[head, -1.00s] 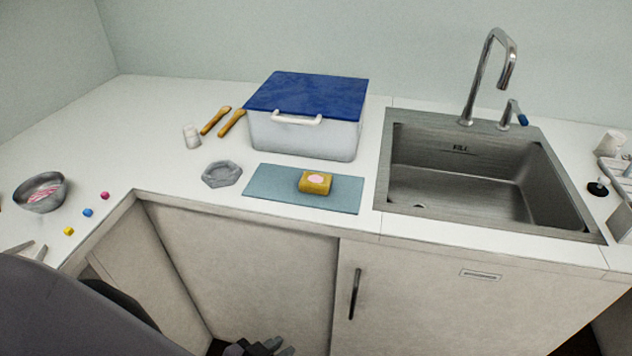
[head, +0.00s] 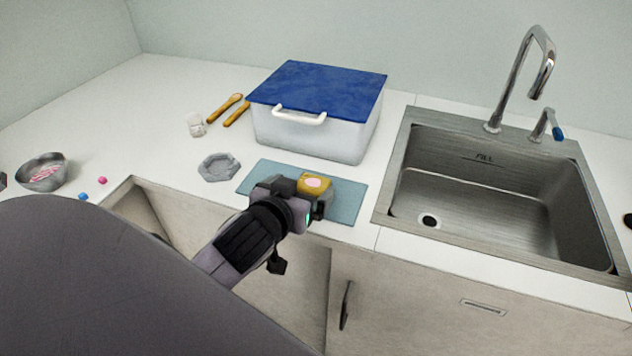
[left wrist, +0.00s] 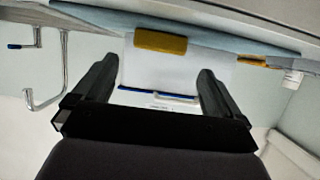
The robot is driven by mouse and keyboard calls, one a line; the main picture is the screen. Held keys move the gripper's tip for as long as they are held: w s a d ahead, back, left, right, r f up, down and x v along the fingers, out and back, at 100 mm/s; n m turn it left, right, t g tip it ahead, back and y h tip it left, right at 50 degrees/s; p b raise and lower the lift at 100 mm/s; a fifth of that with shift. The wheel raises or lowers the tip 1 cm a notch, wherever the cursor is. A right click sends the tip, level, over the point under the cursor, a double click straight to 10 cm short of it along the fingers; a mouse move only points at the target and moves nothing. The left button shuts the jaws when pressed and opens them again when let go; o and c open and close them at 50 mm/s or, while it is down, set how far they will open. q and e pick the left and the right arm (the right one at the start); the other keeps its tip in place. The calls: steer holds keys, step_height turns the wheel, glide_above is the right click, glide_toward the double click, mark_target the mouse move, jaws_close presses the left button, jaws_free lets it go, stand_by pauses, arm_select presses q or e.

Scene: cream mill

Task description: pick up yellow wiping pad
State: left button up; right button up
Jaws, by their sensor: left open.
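The yellow wiping pad (head: 316,183) with a pink oval on top lies on the blue-grey mat (head: 346,204) in front of the lidded box. My left gripper (head: 296,196) is at the near side of the pad and covers part of it in the head view. In the left wrist view the fingers (left wrist: 157,80) are spread, with nothing between them. The pad (left wrist: 160,42) shows there beyond the fingertips, within the gap's width and towards the top of the picture. The right gripper is not in view.
The white box with a blue lid (head: 318,88) stands behind the mat. The steel sink (head: 480,195) and faucet are at the right. A grey hexagonal dish (head: 218,167), a small glass (head: 195,124), wooden utensils and a metal bowl (head: 42,172) are at the left.

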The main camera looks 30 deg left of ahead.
mark_target(313, 183)
arm_select(q)
steer(key=shift+f+p+x, duration=0.15)
steer(key=shift+x, duration=1.2)
steer(key=shift+f+p+x, duration=0.15)
steer(key=shift+x, duration=1.2)
steer(key=shift+s+d, duration=0.1)
steer(key=shift+d, duration=0.1)
steer(key=c, duration=1)
